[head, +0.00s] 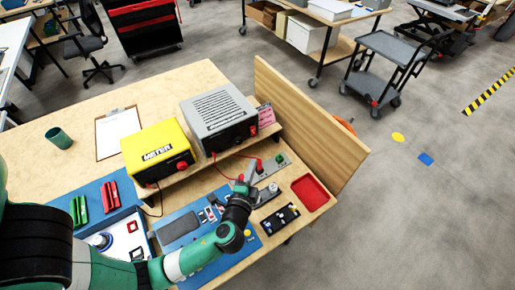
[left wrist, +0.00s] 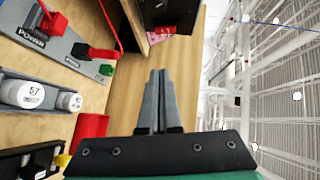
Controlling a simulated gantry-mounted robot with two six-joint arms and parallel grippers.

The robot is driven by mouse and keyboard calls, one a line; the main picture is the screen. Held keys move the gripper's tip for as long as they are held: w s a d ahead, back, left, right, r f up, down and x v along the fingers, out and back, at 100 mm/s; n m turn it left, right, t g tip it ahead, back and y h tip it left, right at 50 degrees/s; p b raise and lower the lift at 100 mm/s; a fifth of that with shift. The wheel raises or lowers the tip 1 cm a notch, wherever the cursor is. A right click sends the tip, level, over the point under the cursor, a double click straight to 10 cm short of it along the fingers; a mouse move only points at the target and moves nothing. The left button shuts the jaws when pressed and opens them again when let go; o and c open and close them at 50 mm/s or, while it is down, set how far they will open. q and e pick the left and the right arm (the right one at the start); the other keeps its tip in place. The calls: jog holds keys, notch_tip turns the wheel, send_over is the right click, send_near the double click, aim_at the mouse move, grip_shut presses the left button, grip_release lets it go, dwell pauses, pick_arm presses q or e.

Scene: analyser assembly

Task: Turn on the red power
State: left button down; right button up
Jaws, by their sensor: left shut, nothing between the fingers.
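The grey power strip (left wrist: 62,45), lettered POWER, lies at the upper left of the left wrist view. A red switch-like part (left wrist: 50,22) stands by the lettering, with a red plug (left wrist: 100,53) and a small green part (left wrist: 105,70) farther along. In the head view the strip's red part (head: 259,164) and green part (head: 279,158) show just past my left gripper (head: 251,172). My left gripper's fingers (left wrist: 157,75) are together and empty, over bare wood in the wrist view, apart from the red parts there. My right gripper is not in view.
A yellow meter (head: 156,148) and a grey device (head: 218,116) stand on a shelf behind the strip. A red cable runs near it. A red tray (head: 325,199), a black tray (head: 279,219) and white-capped vials (left wrist: 28,92) are close by. A wooden panel (head: 310,120) bounds the right.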

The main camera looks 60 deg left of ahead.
aim_at(253, 131)
pick_arm(q)
jog(key=shift+r, duration=0.1)
jog(key=b+x, duration=0.2)
jog(key=x, duration=0.7)
jog(key=shift+w+a, duration=0.15)
jog(key=shift+a+f, duration=0.25)
jog(key=shift+a, duration=0.85)
jog(key=shift+a+f, duration=0.25)
jog(key=shift+a, duration=0.85)
